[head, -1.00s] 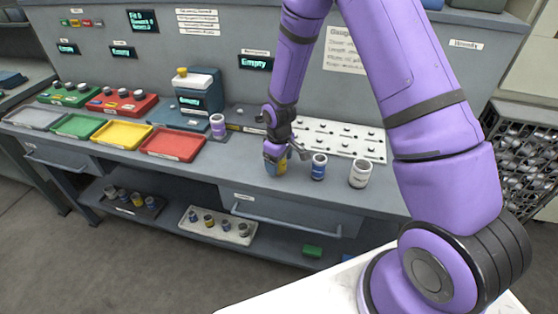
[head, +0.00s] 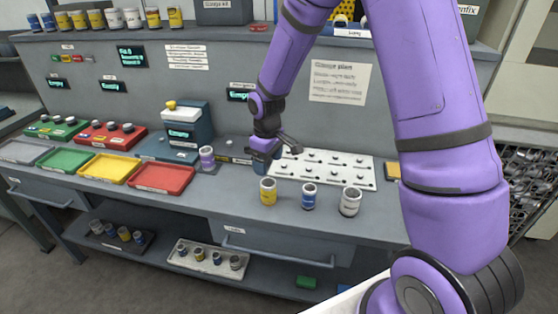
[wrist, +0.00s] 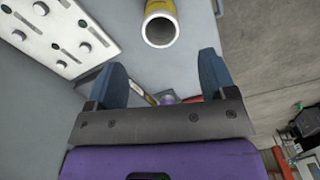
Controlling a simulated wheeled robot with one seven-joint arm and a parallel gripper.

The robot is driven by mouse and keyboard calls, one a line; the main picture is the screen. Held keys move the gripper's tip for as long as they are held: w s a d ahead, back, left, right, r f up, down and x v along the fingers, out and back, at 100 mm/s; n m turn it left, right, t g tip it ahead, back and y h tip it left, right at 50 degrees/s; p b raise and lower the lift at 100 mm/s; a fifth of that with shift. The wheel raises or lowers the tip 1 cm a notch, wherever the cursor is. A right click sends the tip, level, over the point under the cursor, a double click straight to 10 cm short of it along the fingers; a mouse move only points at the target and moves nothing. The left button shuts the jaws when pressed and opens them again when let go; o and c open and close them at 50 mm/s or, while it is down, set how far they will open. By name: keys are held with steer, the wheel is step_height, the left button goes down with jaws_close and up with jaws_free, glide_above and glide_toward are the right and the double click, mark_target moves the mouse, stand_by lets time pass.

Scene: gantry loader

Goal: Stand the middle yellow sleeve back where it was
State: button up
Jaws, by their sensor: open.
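A yellow sleeve (head: 268,192) with a grey top stands upright on the bench top, at the left end of a short row. A blue sleeve (head: 308,197) and a white sleeve (head: 350,202) stand to its right. My gripper (head: 261,164) is open and empty, just above and behind the yellow sleeve in the head view. In the wrist view the yellow sleeve (wrist: 160,24) shows its open round end beyond my spread blue fingers (wrist: 163,80), apart from them. Other yellow sleeves (head: 96,19) stand on the top shelf.
A white pegged board (head: 325,170) lies behind the row. Red (head: 162,177), yellow (head: 109,168) and green trays (head: 66,157) lie left, near a purple-and-white sleeve (head: 207,158). A lower-shelf white tray (head: 208,261) holds several sleeves. Bench space right of the white sleeve is clear.

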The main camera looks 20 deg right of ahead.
steer(key=s+d+r+m+t, duration=0.15)
steer(key=s+r, duration=0.35)
steer(key=r, duration=0.5)
steer(key=s+d+r+m+t, duration=0.1)
steer(key=s+d+r+m, duration=0.3)
steer(key=r, duration=0.6)
steer(key=s+r+t, duration=0.1)
steer(key=s+r, duration=0.2)
steer(key=s, duration=0.3)
steer(key=s+d+r+m, duration=0.1)
steer(key=s+r, duration=0.2)
steer(key=s, duration=0.4)
steer(key=s+r+t, duration=0.1)
steer(key=s+r, duration=0.2)
steer(key=s, duration=0.4)
steer(key=shift+d+m+t, duration=0.15)
steer(key=shift+m+t, duration=0.2)
steer(key=shift+c, duration=0.2)
